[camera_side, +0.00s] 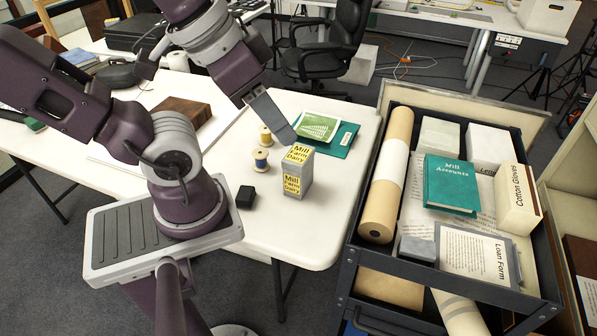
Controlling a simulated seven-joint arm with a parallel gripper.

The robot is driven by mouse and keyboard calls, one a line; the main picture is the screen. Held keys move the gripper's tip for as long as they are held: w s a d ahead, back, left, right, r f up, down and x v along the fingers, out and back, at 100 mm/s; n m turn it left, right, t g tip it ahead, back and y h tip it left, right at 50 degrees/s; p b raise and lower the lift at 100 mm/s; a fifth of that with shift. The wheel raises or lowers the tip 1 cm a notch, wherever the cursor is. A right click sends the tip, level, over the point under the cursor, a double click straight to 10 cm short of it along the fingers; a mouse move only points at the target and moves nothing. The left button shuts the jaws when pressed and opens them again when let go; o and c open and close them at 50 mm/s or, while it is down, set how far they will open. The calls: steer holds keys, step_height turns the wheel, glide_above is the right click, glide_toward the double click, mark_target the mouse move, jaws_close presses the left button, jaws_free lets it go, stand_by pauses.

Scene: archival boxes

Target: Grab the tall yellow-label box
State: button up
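The tall grey box with yellow "Mill Farm Dairy" labels (299,173) stands upright on the white table, near its right front corner. Its top and a front side carry the yellow label. My gripper (284,133) reaches down from the upper left, its grey finger ending by the box's upper left edge. Only one broad finger face shows clearly, so I cannot tell how far apart the fingers are. Whether the finger touches the box or is behind it is unclear. The box is not visibly lifted.
Two thread spools (261,160) and a small black block (246,197) stand left of the box. A teal folder with a green card (318,127) lies behind it. Right of the table, a dark cart (345,285) holds a paper roll (379,215), a teal book (451,184) and white boxes.

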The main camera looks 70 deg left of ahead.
steer(key=o, duration=0.8)
steer(key=shift+o, duration=0.2)
steer(key=shift+f, duration=0.1)
